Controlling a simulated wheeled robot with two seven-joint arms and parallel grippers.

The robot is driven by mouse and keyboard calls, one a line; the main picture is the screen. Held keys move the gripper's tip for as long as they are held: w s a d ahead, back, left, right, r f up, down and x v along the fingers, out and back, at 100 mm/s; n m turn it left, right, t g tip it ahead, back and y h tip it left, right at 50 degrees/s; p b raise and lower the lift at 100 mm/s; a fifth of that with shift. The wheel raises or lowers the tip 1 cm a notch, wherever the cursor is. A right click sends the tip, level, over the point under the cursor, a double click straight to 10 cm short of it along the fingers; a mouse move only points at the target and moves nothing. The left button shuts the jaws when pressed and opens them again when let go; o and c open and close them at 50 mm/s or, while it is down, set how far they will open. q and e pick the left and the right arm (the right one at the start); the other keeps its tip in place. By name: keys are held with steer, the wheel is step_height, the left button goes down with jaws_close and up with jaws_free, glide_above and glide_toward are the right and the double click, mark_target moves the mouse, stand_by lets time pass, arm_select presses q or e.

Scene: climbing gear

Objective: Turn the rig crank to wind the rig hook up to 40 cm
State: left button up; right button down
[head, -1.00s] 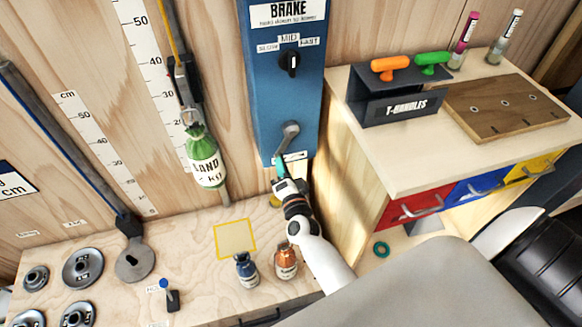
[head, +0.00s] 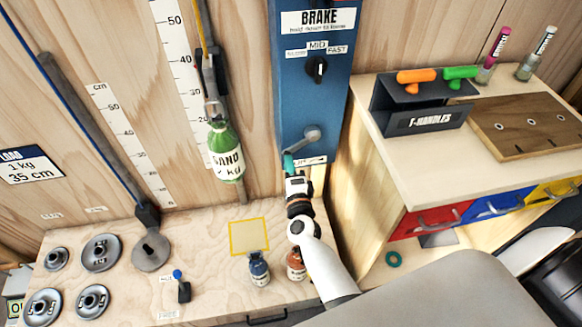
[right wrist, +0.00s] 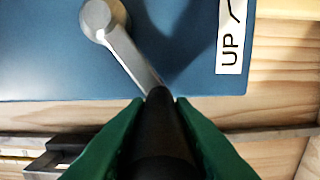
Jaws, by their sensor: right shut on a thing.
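The rig crank (head: 311,136) is a grey arm low on the blue rig post; its arm slants down and left from the hub. In the right wrist view the crank arm (right wrist: 128,48) runs to a black handle (right wrist: 160,112). My right gripper (head: 289,164) is shut on that handle, its green fingers either side of it. The rig hook (head: 215,108) hangs at the left with a green and white sand bag (head: 226,158) on it, beside a cm scale (head: 185,75). The bag is near the 20 mark; the exact hook height is unclear. My left gripper is out of view.
A brake knob (head: 316,68) sits above the crank. Weight discs (head: 100,251) lie at left.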

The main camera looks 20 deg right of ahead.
steer(key=shift+w+a+r, duration=0.1)
steer(key=shift+a+r, duration=0.1)
steer(key=shift+r, duration=0.05)
steer(key=c, duration=1.4)
jaws_free()
steer(key=shift+o, duration=0.7)
steer(key=shift+f, duration=0.1)
steer(key=shift+d, duration=0.1)
steer(key=v, duration=1.2)
steer(key=shift+b, duration=0.3)
